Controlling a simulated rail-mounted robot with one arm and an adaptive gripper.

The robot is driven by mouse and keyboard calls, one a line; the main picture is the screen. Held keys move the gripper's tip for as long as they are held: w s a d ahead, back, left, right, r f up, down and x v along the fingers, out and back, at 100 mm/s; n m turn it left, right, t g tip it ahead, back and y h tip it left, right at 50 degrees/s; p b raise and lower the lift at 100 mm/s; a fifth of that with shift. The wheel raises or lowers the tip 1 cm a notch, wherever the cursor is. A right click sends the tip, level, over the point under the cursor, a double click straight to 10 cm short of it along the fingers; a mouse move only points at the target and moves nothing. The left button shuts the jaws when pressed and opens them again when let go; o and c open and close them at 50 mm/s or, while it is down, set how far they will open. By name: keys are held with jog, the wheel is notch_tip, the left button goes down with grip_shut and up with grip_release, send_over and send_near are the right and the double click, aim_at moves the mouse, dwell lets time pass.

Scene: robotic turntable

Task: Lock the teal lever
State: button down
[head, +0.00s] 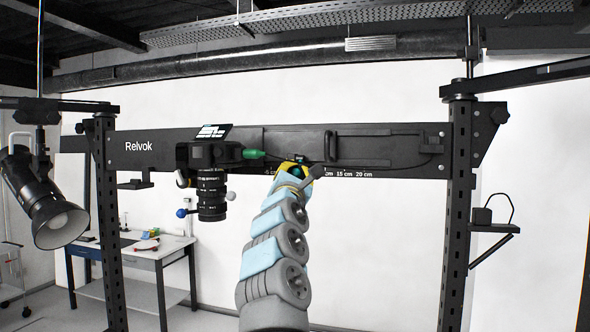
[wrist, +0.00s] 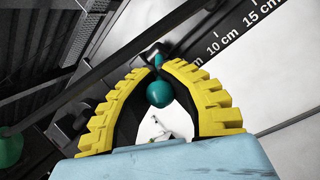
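The teal lever (wrist: 159,94) shows in the wrist view as a round teal ball knob on a thin stem that runs up toward the dark rail. My gripper (wrist: 159,70) has two yellow ribbed fingers with dark inner faces. They arch in from both sides, and their tips come close together around the stem, with the knob between them. In the head view my gripper (head: 292,168) is up against the middle of the black rail, and its yellow fingers and my arm hide most of the lever.
A black rail (head: 390,158) with a centimetre scale spans two posts. A green knob (head: 253,154) is just left of my gripper. Left of it hangs a black camera-like unit (head: 211,190) with blue and grey ball levers. A black handle (head: 330,147) is close on the right.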

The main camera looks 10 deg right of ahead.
jog(key=shift+w+a+f, duration=0.1)
jog(key=shift+a+f, duration=0.05)
jog(key=shift+f, duration=0.05)
jog(key=c, duration=1.2)
grip_release()
jog(key=shift+f, duration=0.1)
jog(key=o, duration=0.3)
jog(key=shift+s, duration=0.2)
jog(key=shift+s, duration=0.15)
jog(key=shift+s+f, duration=0.15)
jog(key=shift+s, duration=0.15)
jog(key=v, duration=1)
jog(key=shift+s+a+f, duration=0.2)
jog(key=shift+s+a, duration=0.05)
jog(key=shift+s, duration=0.05)
